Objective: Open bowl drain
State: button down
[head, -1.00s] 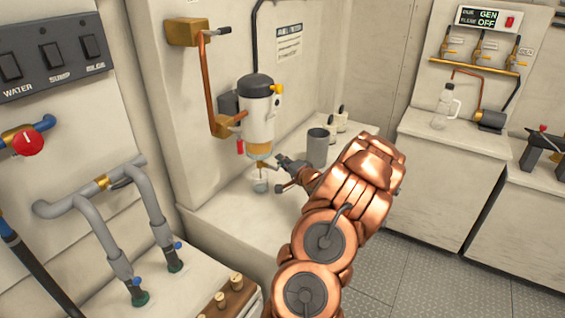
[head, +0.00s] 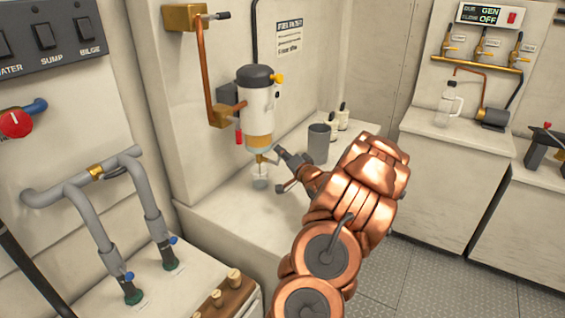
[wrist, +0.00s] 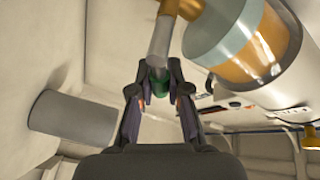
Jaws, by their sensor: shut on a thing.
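The filter (head: 258,110) is mounted on the wall, with a dark cap, white body and amber-banded clear bowl (head: 258,143). The bowl also shows large at the upper right of the wrist view (wrist: 240,45). A brass drain fitting (wrist: 181,8) sits at the bowl's underside, with a pale grey lever (wrist: 160,40) ending in a dark green tip (wrist: 158,82). My gripper (wrist: 158,77) is shut on that green tip; it also shows just right of the bowl in the head view (head: 278,151). A small clear cup (head: 260,183) stands below the bowl.
A grey canister (head: 319,143) stands on the bench right behind my gripper; it also shows at the left of the wrist view (wrist: 72,118). A red tag (head: 238,135) hangs left of the bowl. Grey pipes with blue-handled valves (head: 125,195) stand at the left.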

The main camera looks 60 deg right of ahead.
jog(key=shift+a+r+n+t+b, duration=0.15)
jog(key=shift+n+t+b, duration=0.1)
jog(key=shift+n+b, duration=0.35)
jog(key=shift+a+r+n+t+b, duration=0.1)
jog(key=shift+n+t+b, duration=0.15)
jog(key=shift+n+b, duration=0.35)
jog(key=shift+r, duration=0.1)
jog(key=c, duration=1.1)
grip_release()
jog(key=shift+s, duration=0.1)
jog(key=shift+v, duration=3.95)
